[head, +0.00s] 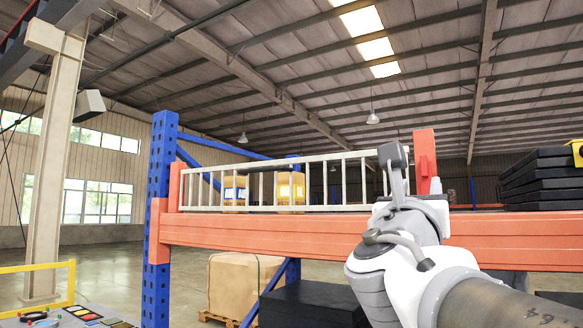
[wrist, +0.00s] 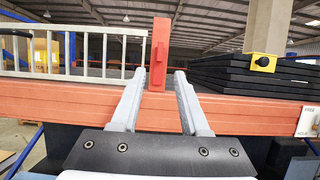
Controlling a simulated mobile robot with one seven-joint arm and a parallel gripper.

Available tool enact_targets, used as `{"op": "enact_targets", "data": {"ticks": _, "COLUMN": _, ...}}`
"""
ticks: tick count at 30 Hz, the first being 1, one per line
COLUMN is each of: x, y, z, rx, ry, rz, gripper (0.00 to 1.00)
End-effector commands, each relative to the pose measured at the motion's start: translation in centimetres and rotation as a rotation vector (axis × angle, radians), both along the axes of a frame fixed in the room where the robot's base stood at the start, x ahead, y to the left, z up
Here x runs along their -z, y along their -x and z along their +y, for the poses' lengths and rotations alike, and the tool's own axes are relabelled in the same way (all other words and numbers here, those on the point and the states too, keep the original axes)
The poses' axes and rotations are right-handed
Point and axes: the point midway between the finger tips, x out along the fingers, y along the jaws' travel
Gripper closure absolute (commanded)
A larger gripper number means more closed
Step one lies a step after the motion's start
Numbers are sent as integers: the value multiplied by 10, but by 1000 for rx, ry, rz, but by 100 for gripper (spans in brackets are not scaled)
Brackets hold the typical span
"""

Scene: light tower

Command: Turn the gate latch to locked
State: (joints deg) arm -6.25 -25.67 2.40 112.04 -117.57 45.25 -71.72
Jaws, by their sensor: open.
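The white barred gate (head: 275,182) spans the top of an orange shelf beam, its right end close to a red post (head: 425,150). In the wrist view the gate (wrist: 75,50) ends just left of the red post (wrist: 161,40). A small red piece (wrist: 154,62) on the post's face looks like the latch; its setting is too small to tell. My gripper (wrist: 160,73) is open and empty, its two grey fingers pointing at the post from in front, with the post seen between their tips. In the head view my arm hides part of the gate's right end.
The orange beam (head: 270,234) runs across below the gate, with a blue upright (head: 160,200) at left. Yellow boxes (head: 291,188) stand behind the bars. A black stack (wrist: 240,75) with a yellow, black-knobbed box (wrist: 264,62) lies right of the post.

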Motion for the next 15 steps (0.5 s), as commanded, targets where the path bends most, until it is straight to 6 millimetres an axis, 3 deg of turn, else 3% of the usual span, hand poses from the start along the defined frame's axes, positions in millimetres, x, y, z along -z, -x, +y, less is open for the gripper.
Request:
{"op": "enact_targets", "data": {"ticks": 9, "x": -29, "y": -56, "z": -37, "rx": 1, "ry": -1, "rz": 3, "gripper": 55}}
{"op": "enact_targets", "data": {"ticks": 15, "x": -43, "y": -83, "z": -56, "rx": 2, "ry": -1, "rz": 0, "gripper": 55}}
